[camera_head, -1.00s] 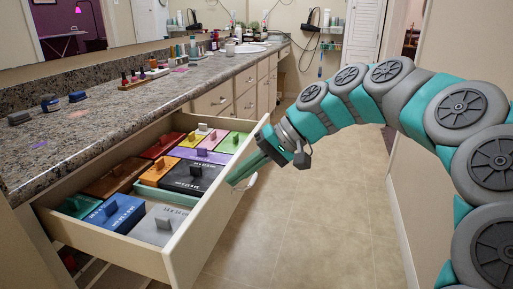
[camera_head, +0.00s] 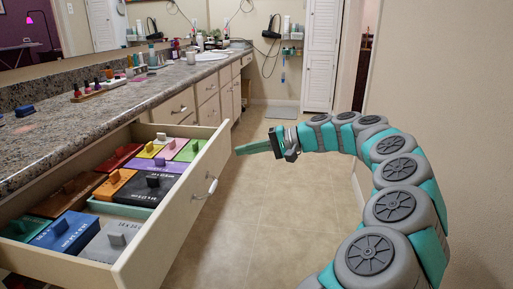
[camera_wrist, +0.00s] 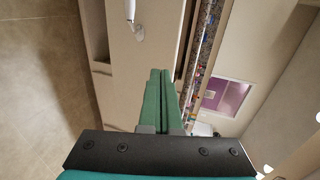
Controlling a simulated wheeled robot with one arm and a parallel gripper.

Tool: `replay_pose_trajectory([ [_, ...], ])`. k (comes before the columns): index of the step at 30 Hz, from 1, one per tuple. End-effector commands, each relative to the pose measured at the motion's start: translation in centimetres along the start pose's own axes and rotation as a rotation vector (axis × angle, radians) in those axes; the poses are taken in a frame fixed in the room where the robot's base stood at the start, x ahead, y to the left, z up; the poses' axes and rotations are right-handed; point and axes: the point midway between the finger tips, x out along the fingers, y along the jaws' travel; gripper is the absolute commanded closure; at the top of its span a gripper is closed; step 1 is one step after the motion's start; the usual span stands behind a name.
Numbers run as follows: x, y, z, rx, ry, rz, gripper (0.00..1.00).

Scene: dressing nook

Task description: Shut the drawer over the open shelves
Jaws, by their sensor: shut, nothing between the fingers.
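The drawer (camera_head: 168,225) stands pulled out under the granite counter, its pale front facing right with a metal handle (camera_head: 207,188). It holds several coloured lidded boxes. My gripper (camera_head: 240,150) is right of the far end of the drawer front, apart from it, its green fingers pointing left and closed together with nothing between them. In the wrist view my shut fingers (camera_wrist: 158,98) point at a pale panel (camera_wrist: 140,65), with a white handle (camera_wrist: 134,20) at the top. The open shelves below the drawer are mostly hidden in the head view.
The granite counter (camera_head: 110,120) carries a rack of nail polish bottles (camera_head: 100,90) and other toiletries. More closed cabinets run along the left beyond the drawer. The tiled floor (camera_head: 235,220) is clear, with a wall close on the right.

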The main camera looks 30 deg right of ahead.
Motion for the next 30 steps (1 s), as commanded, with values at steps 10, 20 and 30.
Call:
replay_pose_trajectory([
  [10,6.0,-0.6,0.0,0.0,-0.001,0.001,1.0],
  [20,7.5,-1.2,0.0,0.0,-0.001,0.001,1.0],
  [30,7.7,-1.2,0.1,0.0,-0.001,0.0,1.0],
])
